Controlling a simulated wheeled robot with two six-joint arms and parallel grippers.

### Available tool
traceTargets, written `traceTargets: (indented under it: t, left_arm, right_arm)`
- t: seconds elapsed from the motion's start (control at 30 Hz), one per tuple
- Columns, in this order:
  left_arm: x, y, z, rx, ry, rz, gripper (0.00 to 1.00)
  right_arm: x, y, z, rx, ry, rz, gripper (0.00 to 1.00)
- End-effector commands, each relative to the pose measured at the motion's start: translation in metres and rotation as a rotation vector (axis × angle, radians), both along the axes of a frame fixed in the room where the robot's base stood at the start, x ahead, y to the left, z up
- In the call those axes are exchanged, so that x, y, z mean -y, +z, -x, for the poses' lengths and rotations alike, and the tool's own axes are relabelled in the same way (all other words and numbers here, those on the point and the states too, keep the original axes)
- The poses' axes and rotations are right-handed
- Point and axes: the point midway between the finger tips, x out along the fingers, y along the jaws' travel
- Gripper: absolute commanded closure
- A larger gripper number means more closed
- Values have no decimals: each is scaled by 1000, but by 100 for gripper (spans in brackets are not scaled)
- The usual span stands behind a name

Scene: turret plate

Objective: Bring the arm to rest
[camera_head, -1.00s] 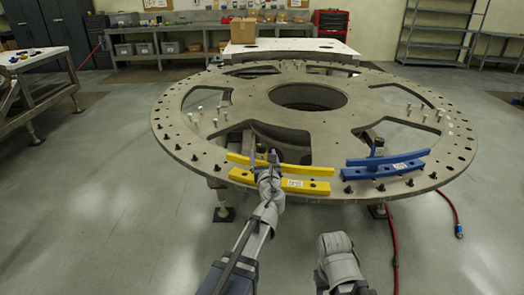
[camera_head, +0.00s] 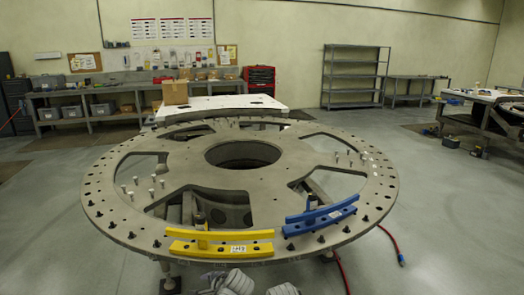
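The round grey turret plate (camera_head: 275,190) stands in front of me. A yellow curved part (camera_head: 221,248) with an upright post lies on its near rim. A blue curved part (camera_head: 320,216) with a post lies to its right on the rim. Only light grey pieces of my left arm (camera_head: 232,284) and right arm (camera_head: 283,290) show at the bottom edge, below the plate's near rim. Neither gripper is in view, so their fingers are hidden from me. No arm is over the plate.
Small bolts and pegs stand on the plate. A red hose (camera_head: 389,244) lies on the floor at right. A workbench (camera_head: 110,115), a red tool chest (camera_head: 259,79), shelving (camera_head: 354,77) and a side table (camera_head: 482,97) stand farther back. Open floor lies on both sides.

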Motion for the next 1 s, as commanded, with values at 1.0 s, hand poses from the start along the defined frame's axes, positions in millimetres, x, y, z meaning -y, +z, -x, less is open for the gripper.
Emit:
traceTargets:
  t: [1.0]
  left_arm:
    - [110, -28, 156, -356, 688, 597, 23]
  right_arm:
    - [0, 35, 0, 0, 0, 0, 50]
